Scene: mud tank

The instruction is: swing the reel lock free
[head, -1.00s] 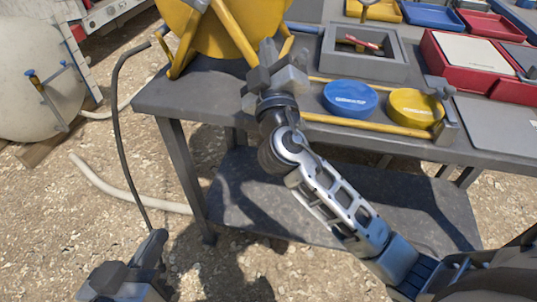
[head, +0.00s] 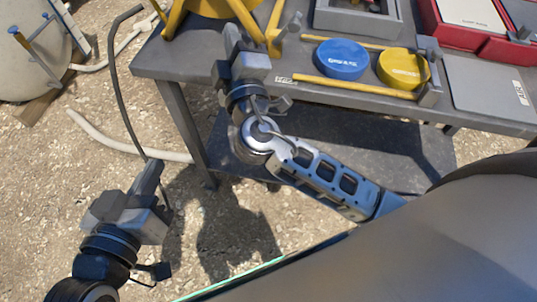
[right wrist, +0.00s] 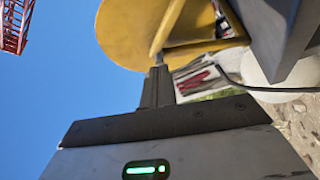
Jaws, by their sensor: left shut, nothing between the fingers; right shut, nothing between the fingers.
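The yellow reel (head: 215,7) stands on the back left of the grey table, cut off by the top of the head view. In the right wrist view its round yellow disc (right wrist: 125,32) fills the upper middle, with a yellow bar in front. I cannot make out the reel lock in either view. My right gripper (head: 231,32) is shut and empty in front of the reel; its fingers (right wrist: 158,72) point toward the disc, and I cannot tell whether they touch it. My left gripper (head: 153,172) is shut and empty, low left, clear of the table.
The grey table (head: 180,62) holds a blue round lid (head: 341,58), a yellow round lid (head: 400,69), a yellow rail (head: 355,88) and a grey open box (head: 355,18). A dark hose (head: 117,80) hangs left of the table.

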